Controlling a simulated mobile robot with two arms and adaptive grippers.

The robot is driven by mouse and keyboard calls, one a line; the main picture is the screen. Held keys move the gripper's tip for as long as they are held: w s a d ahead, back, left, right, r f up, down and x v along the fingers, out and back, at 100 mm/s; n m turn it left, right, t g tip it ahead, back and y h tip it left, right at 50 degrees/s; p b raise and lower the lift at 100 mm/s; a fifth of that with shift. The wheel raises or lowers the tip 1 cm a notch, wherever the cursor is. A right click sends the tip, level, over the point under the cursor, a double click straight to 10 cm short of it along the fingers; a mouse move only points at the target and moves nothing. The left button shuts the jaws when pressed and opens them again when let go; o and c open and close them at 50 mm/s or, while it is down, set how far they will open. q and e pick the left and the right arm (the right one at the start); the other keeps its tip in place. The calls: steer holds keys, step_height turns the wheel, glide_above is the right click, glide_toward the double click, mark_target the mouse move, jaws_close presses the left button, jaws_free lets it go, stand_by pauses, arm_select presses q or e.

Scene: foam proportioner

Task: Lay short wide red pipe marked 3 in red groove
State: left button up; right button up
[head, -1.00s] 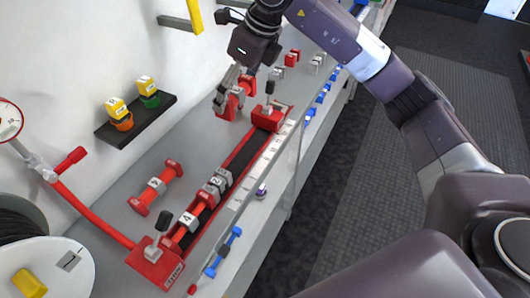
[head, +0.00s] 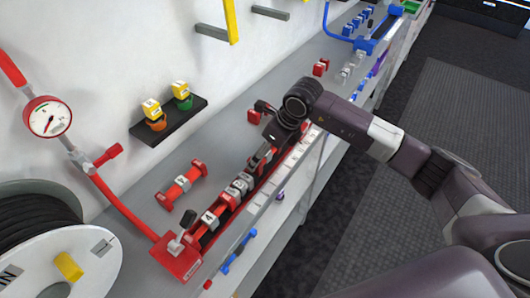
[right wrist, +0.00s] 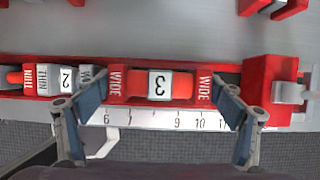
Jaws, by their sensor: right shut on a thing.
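The short wide red pipe marked 3 (right wrist: 158,85) lies lengthwise in line with the red groove (right wrist: 229,77) in the right wrist view, its WIDE ends left and right. My right gripper (right wrist: 160,88) has a finger at each end and is shut on it. I cannot tell whether the pipe rests on the groove bed or hangs just above it. In the head view my right gripper (head: 264,158) is over the far part of the groove (head: 212,240) and mostly hides the pipe. My left gripper is not in view.
Left of pipe 3 the groove holds the pipe marked 2 (right wrist: 66,79); nearer lies pipe 4 (head: 207,219). A red end block (right wrist: 268,88) stands right of pipe 3. A loose red pipe (head: 181,186) lies on the shelf. A gauge (head: 47,117) and hose reel (head: 45,245) stand left.

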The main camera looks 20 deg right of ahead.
steer(key=shift+f, duration=0.75)
steer(key=shift+f, duration=0.2)
steer(key=o, duration=1.2)
steer(key=shift+r, duration=0.15)
